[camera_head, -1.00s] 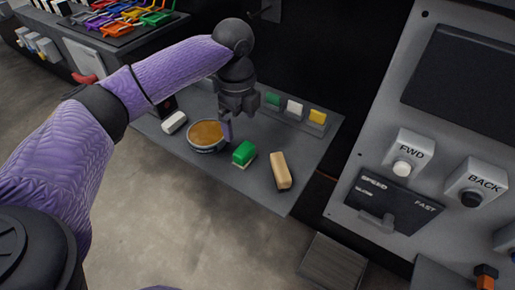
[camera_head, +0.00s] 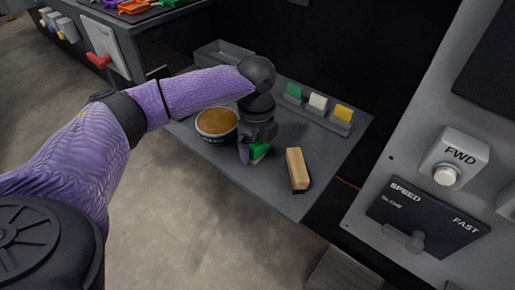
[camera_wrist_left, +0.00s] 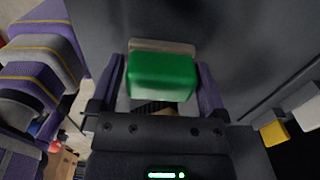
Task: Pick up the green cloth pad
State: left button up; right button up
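The green pad (camera_head: 260,150) with a pale edge lies on the grey shelf, mostly hidden behind my left gripper (camera_head: 251,155) in the head view. In the left wrist view, the green pad (camera_wrist_left: 161,76) sits between the two purple fingers of my left gripper (camera_wrist_left: 160,85). The fingers are spread, one on each side of the pad, with only narrow gaps. I cannot tell if either finger touches it. Another green pad (camera_head: 294,90) stands in the holder at the back. My right gripper is not in view.
A round tin (camera_head: 216,124) with brown contents stands just left of the gripper. A wooden brush (camera_head: 298,168) lies close on the right. White (camera_head: 318,102) and yellow (camera_head: 343,113) pads stand in the back holder. A control panel (camera_head: 385,165) rises at the right.

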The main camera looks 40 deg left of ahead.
pick_arm(q)
jog(key=c, duration=0.7)
jog(key=shift+c, duration=0.6)
jog(key=shift+r, duration=0.15)
notch_tip(320, 180, up, 10)
jog(key=p, duration=0.5)
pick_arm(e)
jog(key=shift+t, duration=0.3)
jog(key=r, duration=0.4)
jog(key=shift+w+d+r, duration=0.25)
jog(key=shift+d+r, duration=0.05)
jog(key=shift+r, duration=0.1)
pick_arm(q)
jog(key=o, duration=0.7)
jog(key=c, duration=0.4)
jog(key=shift+c, duration=0.8)
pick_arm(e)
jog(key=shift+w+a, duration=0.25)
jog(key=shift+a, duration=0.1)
